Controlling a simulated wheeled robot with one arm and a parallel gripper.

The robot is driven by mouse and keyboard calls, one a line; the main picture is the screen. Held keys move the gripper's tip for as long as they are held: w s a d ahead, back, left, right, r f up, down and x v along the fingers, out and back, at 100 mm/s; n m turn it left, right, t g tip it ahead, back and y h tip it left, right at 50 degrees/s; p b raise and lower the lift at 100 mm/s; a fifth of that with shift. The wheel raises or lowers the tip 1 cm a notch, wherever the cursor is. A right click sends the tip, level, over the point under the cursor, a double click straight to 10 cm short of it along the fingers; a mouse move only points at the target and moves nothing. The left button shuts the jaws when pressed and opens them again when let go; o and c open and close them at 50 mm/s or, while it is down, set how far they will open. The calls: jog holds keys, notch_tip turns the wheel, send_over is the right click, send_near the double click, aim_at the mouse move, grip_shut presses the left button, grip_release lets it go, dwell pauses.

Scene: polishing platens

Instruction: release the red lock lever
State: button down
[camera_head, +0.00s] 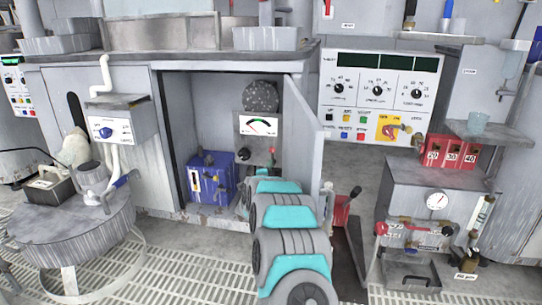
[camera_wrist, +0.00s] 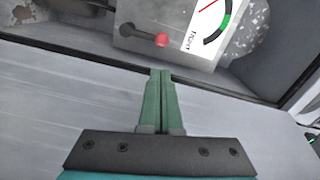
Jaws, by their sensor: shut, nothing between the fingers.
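A small lever with a red ball knob (camera_head: 271,150) sits under a dial gauge (camera_head: 258,125) inside the open cabinet; I take it to be the lock lever. In the wrist view, the red knob (camera_wrist: 162,40) ends a short dark lever on a grey box (camera_wrist: 180,20). My gripper (camera_wrist: 160,72) has its two green fingers shut together and empty. The fingertips point toward the knob and stand apart from it, just below it in the picture. In the head view, my arm reaches into the cabinet and the fingers are not clearly visible.
The cabinet door (camera_head: 305,150) stands open just right of my arm. A blue box (camera_head: 209,178) stands on the cabinet floor at left. A red box with a lever (camera_head: 342,211) and a gauge bench (camera_head: 433,185) are to the right. The wrist view shows the cabinet's dark edge (camera_wrist: 90,50).

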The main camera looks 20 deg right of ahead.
aim_at(272, 156)
dwell(0.3)
jog(key=p+x, duration=0.1)
jog(key=x, duration=0.9)
jog(key=shift+f, duration=0.15)
dwell(0.3)
jog(key=shift+a, duration=0.1)
dwell(0.4)
jog(key=shift+w+n, duration=0.1)
jog(key=shift+n, duration=0.2)
